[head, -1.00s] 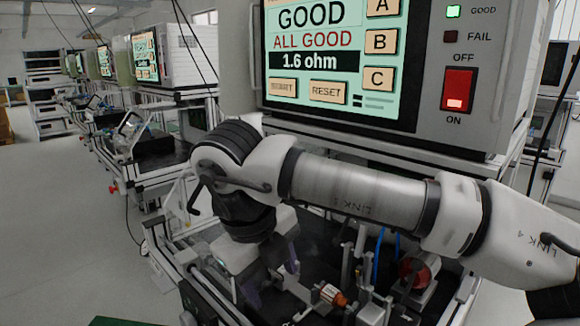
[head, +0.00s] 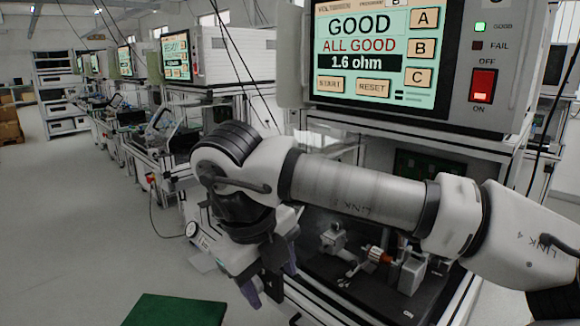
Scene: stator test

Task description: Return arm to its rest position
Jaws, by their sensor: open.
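My white arm (head: 360,192) reaches in from the right edge, across the front of the test station, and bends down at its wrist. My gripper (head: 270,284) hangs at the lower middle, pointing down, in front of and left of the station's work bay. Its two purplish fingers look apart, with nothing seen between them. The tester screen (head: 375,55) reads GOOD, ALL GOOD, 1.6 ohm.
A green surface (head: 175,311) lies at the bottom left of my gripper. The green GOOD lamp (head: 480,27) is lit above a red power switch (head: 483,86). More stations (head: 180,115) line the left. The grey floor (head: 75,230) at left is clear.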

